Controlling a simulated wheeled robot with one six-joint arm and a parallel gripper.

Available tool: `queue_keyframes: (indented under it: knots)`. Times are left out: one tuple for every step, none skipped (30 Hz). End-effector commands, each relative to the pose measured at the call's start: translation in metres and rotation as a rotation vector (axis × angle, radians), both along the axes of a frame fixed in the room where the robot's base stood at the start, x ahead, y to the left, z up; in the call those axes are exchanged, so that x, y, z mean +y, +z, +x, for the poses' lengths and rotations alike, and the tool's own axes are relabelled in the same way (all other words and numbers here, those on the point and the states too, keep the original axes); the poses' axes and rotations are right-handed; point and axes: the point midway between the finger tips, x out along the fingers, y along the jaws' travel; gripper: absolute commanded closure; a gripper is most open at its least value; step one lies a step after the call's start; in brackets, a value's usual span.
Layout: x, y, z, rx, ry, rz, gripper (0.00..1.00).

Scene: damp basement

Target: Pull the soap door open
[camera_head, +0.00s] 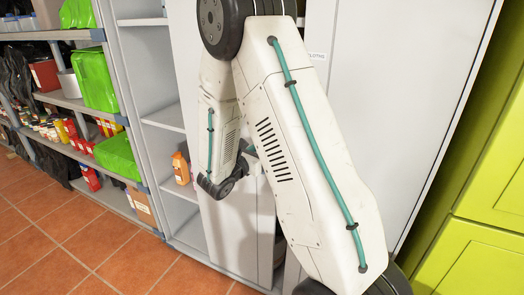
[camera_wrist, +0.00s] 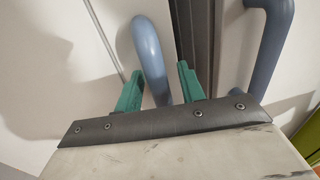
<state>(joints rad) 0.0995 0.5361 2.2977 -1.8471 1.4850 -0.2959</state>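In the wrist view my gripper (camera_wrist: 160,72) has its two teal fingers apart, one on each side of a blue bar handle (camera_wrist: 149,45). A gap shows between the right finger and the handle, so the fingers do not look closed on it. The handle is on a pale door (camera_wrist: 95,60), left of a dark vertical gap. In the head view a pale grey door (camera_head: 232,235) stands behind my arm. I see no readable soap label, so I cannot confirm that this is the soap door.
A second blue handle (camera_wrist: 268,50) is close on the right in the wrist view. A wide grey door (camera_head: 400,90) with a small label (camera_head: 317,56) stands right of my arm. Open shelves hold an orange bottle (camera_head: 181,168). Green cabinets (camera_head: 490,190) bound the right; tiled floor (camera_head: 70,240) is clear.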

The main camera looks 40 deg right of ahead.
Motion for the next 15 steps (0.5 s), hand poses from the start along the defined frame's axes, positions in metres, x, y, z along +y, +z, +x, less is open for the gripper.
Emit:
queue_keyframes:
  knots:
    - [0.0, 0.0, 0.0, 0.0, 0.0, 0.0, 0.61]
    - [0.0, 0.0, 0.0, 0.0, 0.0, 0.0, 0.61]
    - [0.002, 0.0, 0.0, 0.0, 0.001, 0.0, 0.61]
    - [0.004, 0.0, 0.0, 0.0, 0.001, 0.0, 0.61]
    - [0.006, 0.0, 0.0, 0.0, 0.002, 0.001, 0.61]
    - [0.011, 0.0, -0.001, 0.0, 0.004, 0.001, 0.61]
    - [0.016, 0.0, -0.002, 0.0, 0.005, 0.001, 0.61]
    - [0.021, 0.0, -0.003, 0.001, 0.005, 0.001, 0.61]
    - [0.028, 0.0, -0.004, 0.001, 0.006, 0.001, 0.61]
    - [0.033, 0.0, -0.005, 0.001, 0.006, 0.001, 0.61]
    - [0.039, 0.0, -0.006, 0.0, 0.007, 0.001, 0.61]
    - [0.046, 0.0, -0.007, 0.0, 0.007, 0.0, 0.61]
    - [0.052, 0.0, -0.008, 0.0, 0.007, 0.0, 0.61]
    - [0.056, 0.0, -0.009, -0.001, 0.007, 0.0, 0.61]
    - [0.062, 0.0, -0.01, -0.001, 0.007, 0.0, 0.61]
